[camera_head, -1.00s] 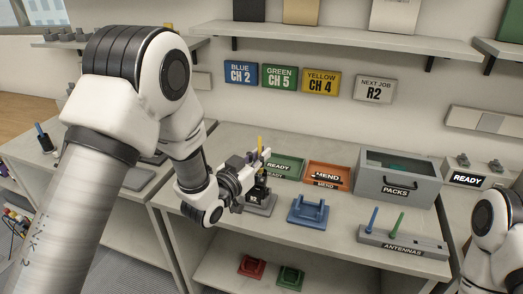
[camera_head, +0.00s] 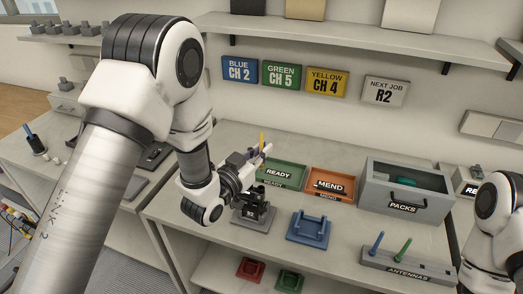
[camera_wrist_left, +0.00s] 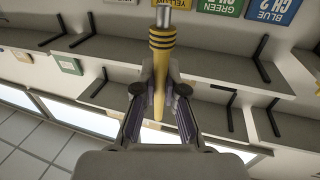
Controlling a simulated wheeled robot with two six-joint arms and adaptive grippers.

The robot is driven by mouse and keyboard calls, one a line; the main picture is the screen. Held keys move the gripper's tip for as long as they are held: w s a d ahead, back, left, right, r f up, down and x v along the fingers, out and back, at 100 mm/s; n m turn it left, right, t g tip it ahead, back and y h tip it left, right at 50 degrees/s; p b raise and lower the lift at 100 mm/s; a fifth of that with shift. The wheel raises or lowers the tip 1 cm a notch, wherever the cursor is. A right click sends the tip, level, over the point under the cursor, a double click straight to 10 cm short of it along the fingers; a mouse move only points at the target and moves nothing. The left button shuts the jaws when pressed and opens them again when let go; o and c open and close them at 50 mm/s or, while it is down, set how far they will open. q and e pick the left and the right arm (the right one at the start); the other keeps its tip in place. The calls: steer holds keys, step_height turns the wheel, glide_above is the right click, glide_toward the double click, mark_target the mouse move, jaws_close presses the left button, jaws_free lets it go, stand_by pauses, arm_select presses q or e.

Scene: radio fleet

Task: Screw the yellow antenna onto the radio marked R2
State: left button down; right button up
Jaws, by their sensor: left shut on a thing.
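The yellow antenna (camera_head: 262,138) stands upright in my left gripper (camera_head: 257,158). In the left wrist view the antenna (camera_wrist_left: 161,60) lies between the two shut fingers (camera_wrist_left: 158,98), with its ridged collar and a silver end beyond them. The radio marked R2 (camera_head: 252,211) is black and sits in a grey cradle on the bench. My left gripper is above it. The antenna's lower end is hidden in the head view, and I see a gap between the fingers and the radio. My right arm shows at the right edge, but its gripper is out of frame.
A green READY tray (camera_head: 295,167) and an orange MEND tray (camera_head: 345,176) lie behind the radio. A blue cradle (camera_head: 310,227) is to the right. The PACKS box (camera_head: 420,208) and the ANTENNAS rack (camera_head: 432,272), holding a blue and a green antenna, stand further right. A NEXT JOB R2 sign hangs above.

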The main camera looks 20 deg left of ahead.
mark_target(261, 167)
arm_select(q)
steer(key=shift+s+f+b, duration=0.15)
steer(key=shift+f+b, duration=0.25)
steer(key=shift+f, duration=0.25)
step_height(261, 167, down, 4)
steer(key=b, duration=0.3)
steer(key=shift+r, duration=0.15)
steer(key=shift+b, duration=0.35)
stand_by(0.7)
steer(key=shift+f+b, duration=1.1)
steer(key=shift+f, duration=0.15)
steer(key=c, duration=1.2)
jaws_free()
